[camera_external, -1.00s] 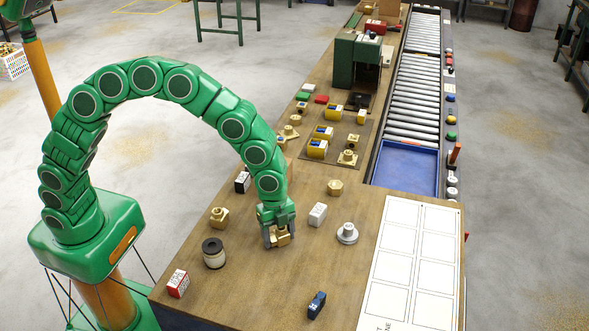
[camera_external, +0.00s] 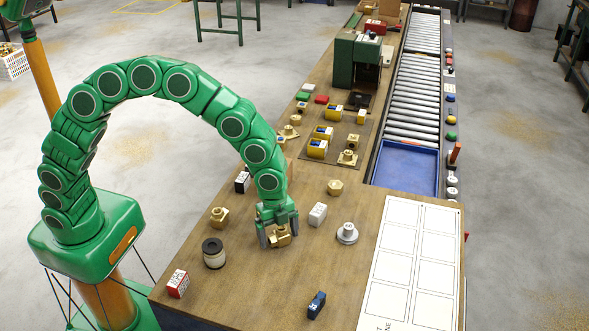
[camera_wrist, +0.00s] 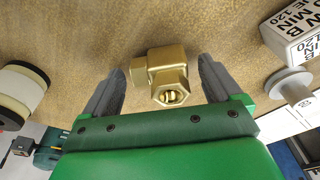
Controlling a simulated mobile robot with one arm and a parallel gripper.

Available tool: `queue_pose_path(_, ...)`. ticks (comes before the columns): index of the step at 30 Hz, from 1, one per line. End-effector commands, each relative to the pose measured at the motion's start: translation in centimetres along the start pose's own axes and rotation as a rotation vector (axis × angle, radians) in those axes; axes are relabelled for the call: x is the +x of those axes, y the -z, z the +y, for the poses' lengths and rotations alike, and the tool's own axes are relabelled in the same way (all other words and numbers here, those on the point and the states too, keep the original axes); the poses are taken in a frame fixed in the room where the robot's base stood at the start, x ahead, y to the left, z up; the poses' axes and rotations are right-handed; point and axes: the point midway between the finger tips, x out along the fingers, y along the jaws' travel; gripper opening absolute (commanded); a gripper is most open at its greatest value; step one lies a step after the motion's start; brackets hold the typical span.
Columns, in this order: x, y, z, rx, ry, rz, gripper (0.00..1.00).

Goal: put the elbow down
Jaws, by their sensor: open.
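The brass elbow (camera_external: 280,237) sits on the wooden bench top, below and between the fingers of my gripper (camera_external: 278,230). In the wrist view the elbow (camera_wrist: 162,76) lies between the two grey fingers of my gripper (camera_wrist: 160,90), with a gap on each side; its hex opening faces the camera. The gripper is open and holds nothing. The elbow appears to rest on the wood.
A white box (camera_external: 318,214) and a grey flanged part (camera_external: 347,233) stand close on the right. A black-topped cream roll (camera_external: 214,254) and a brass fitting (camera_external: 219,217) stand left. A blue block (camera_external: 316,305) lies in front. The wood between them is clear.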

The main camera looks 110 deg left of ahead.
Motion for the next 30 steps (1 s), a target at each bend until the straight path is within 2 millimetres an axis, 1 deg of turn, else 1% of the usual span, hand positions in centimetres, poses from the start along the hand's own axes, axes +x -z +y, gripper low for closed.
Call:
queue_pose_path(5, -1.9, 0.1, -0.1, 0.0, 0.004, 0.002, 0.92)
queue_pose_path(8, -3.5, 0.1, -0.2, 0.0, 0.005, 0.003, 0.92)
queue_pose_path(15, -8.1, 0.1, -0.1, 0.0, 0.005, 0.004, 0.92)
queue_pose_path(18, -9.7, 0.1, 0.0, 0.0, 0.002, 0.002, 0.92)
queue_pose_path(21, -10.8, 0.1, -0.1, 0.0, 0.003, 0.002, 0.92)
queue_pose_path(25, -11.6, 0.0, 0.0, 0.0, 0.001, 0.001, 0.92)
queue_pose_path(30, -11.7, 0.0, 0.0, 0.0, 0.0, 0.0, 0.92)
